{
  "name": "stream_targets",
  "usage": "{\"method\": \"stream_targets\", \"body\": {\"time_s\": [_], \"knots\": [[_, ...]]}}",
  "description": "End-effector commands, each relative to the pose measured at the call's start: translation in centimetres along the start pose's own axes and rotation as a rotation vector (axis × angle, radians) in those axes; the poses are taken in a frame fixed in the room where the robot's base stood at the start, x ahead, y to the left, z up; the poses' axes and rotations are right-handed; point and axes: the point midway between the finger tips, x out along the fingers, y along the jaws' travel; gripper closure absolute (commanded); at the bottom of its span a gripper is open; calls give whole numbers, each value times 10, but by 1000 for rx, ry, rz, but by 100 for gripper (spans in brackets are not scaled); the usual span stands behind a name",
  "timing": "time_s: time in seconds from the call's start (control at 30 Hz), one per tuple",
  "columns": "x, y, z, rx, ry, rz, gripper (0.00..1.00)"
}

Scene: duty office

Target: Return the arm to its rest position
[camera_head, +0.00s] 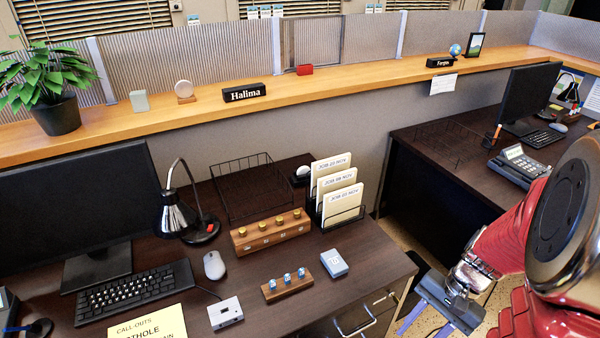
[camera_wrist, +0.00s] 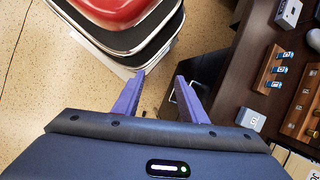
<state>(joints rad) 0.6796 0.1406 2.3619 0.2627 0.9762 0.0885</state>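My arm is red and reaches in from the right edge of the head view. My gripper (camera_head: 428,315) hangs beside the right end of the near desk, over the speckled floor. In the wrist view my gripper (camera_wrist: 160,95) shows two purple fingers set apart with nothing between them. It is open and empty. The near desk (camera_head: 300,262) is dark wood, and its edge lies just to the right of the fingers in the wrist view.
On the desk are a small white-blue box (camera_head: 334,264), a file rack (camera_head: 343,203), wooden blocks with pegs (camera_head: 270,234), a lamp (camera_head: 177,212) and a keyboard (camera_head: 136,291). A second desk (camera_head: 440,150) with a phone (camera_head: 518,165) stands behind my arm. Open floor (camera_wrist: 45,60) lies left of the fingers.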

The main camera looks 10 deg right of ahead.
Motion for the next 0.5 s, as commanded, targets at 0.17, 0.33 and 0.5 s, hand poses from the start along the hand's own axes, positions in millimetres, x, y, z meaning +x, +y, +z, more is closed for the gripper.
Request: {"method": "stream_targets", "body": {"time_s": [0.17, 0.33, 0.5], "knots": [[-22, -13, 11, -161, 105, 52, 62], [-42, -25, 22, -300, 201, 95, 62], [-61, -38, 36, -429, 296, 128, 62]]}}
